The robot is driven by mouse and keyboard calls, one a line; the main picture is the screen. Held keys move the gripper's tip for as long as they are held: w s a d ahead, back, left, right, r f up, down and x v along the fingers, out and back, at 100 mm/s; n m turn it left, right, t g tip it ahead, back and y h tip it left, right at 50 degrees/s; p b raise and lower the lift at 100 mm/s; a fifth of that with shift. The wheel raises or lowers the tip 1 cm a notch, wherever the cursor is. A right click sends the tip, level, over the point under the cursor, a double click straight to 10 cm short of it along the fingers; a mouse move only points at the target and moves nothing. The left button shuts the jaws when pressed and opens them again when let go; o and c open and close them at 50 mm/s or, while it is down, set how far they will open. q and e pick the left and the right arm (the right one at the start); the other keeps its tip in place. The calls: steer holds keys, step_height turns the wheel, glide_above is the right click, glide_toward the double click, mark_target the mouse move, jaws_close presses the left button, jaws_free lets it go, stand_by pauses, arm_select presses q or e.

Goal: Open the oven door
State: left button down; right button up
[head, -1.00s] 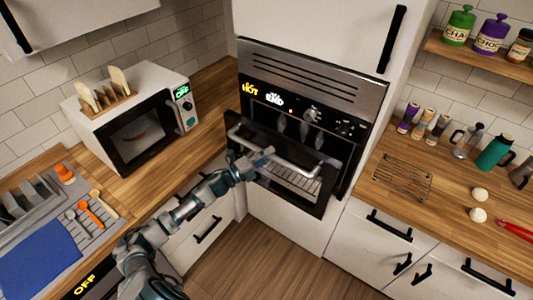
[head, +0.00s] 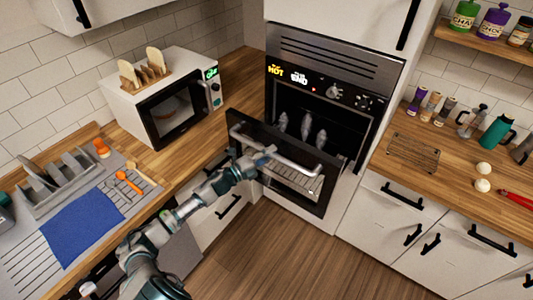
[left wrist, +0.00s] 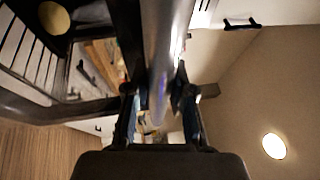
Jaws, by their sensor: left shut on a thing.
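The oven (head: 330,75) is built into a tall white cabinet in the head view. Its black door (head: 322,200) is tilted partly open, with the dark inside and several fish-like items (head: 307,127) showing above it. The silver bar handle (head: 300,170) runs along the door's upper part. My left gripper (head: 262,160) is shut on the handle near its left end. In the left wrist view the handle (left wrist: 158,50) passes between the two fingers (left wrist: 157,105). My right gripper is not in view.
A white microwave (head: 165,97) with a toast rack on top stands on the left counter. A blue mat (head: 82,224) and a dish rack (head: 50,183) are at the left. A wire rack (head: 413,152) lies on the right counter. The floor (head: 280,255) before the oven is clear.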

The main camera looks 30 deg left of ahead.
arm_select(q)
steer(key=shift+s+d+f, duration=0.1)
steer(key=shift+d+f, duration=0.15)
steer(key=shift+d, duration=0.15)
steer(key=c, duration=1.1)
jaws_free()
steer(key=shift+o, duration=0.7)
steer(key=shift+w+d+r, duration=0.15)
steer(key=shift+w+d, duration=0.1)
steer(key=shift+d, duration=0.15)
steer(key=shift+s+a, duration=0.25)
steer(key=v, duration=1.1)
steer(key=shift+d, duration=0.2)
steer(key=shift+s+a, duration=0.1)
steer(key=shift+s, duration=0.05)
